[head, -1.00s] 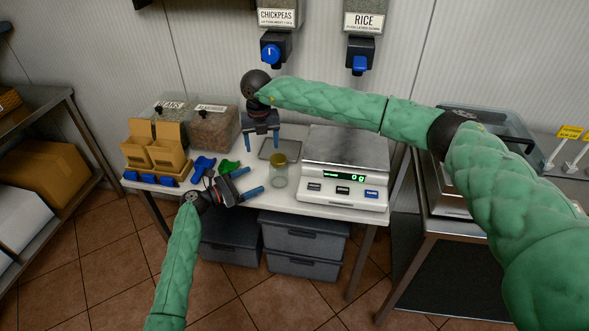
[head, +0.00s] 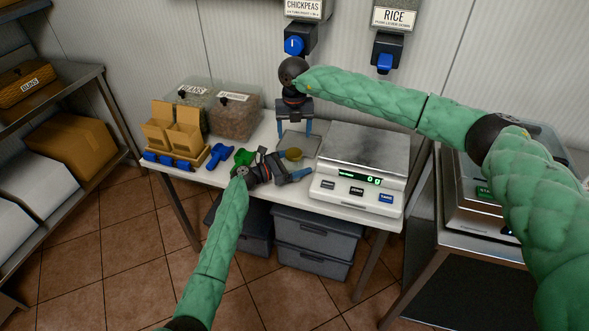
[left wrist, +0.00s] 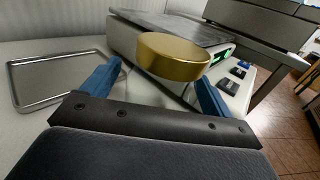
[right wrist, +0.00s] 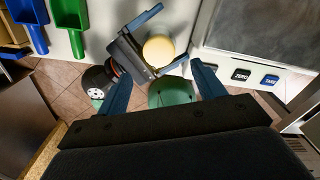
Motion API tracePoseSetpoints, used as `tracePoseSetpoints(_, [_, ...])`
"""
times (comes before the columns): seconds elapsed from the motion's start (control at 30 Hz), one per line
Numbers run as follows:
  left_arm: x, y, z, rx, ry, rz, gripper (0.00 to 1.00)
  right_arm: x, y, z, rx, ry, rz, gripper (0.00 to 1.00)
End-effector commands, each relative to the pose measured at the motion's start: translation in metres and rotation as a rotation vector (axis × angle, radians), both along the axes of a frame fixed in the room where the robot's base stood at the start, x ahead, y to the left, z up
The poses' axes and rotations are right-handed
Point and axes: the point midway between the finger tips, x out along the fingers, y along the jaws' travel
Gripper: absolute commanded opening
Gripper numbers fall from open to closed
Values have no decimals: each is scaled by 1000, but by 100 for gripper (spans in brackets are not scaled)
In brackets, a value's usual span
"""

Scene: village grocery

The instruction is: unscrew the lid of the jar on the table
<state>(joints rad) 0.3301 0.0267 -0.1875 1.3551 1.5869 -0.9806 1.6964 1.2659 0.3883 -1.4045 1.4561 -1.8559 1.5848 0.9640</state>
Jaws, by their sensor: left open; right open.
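The jar stands on the white table, and its gold lid (head: 293,153) is on top. In the left wrist view the lid (left wrist: 173,57) is just ahead, and the jar's glass body is barely visible below it. My left gripper (head: 291,167) is open and level, with its blue fingers on either side of the jar below the lid. I cannot tell whether they touch the glass. My right gripper (head: 295,127) is open and empty, pointing down above and behind the jar. In the right wrist view the lid (right wrist: 158,50) lies beyond its fingertips.
A scale (head: 362,155) reading 0 stands close right of the jar. A shallow metal tray (left wrist: 55,78) lies behind it. A blue scoop (head: 218,151) and green scoop (head: 243,157) lie to the left, near cardboard boxes (head: 173,130) and clear bins. Dispensers (head: 390,45) hang above.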

Motion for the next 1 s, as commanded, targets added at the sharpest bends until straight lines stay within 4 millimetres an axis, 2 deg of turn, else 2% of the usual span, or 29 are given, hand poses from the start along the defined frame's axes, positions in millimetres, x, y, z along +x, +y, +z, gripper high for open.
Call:
tracePoseSetpoints(0.1, [2,-7,0,0,0,0,86,0,0,0,0,0,1,68])
tracePoseSetpoints(0.33, [3,-7,0,0,0,0,86,0,0,0,0,0,0,68])
tracePoseSetpoints(0.37, [3,-7,0,0,0,0,83,0,0,0,0,0,0,68])
tracePoseSetpoints(0.77, [3,-7,0,0,0,0,4,-1,0,-1,0,1,0,68])
tracePoseSetpoints(0.8, [3,-7,0,0,0,0,0,-1,0,-3,0,4,0,68])
tracePoseSetpoints(1.0, [3,-7,0,0,0,0,0,-12,7,-20,20,33,1,68])
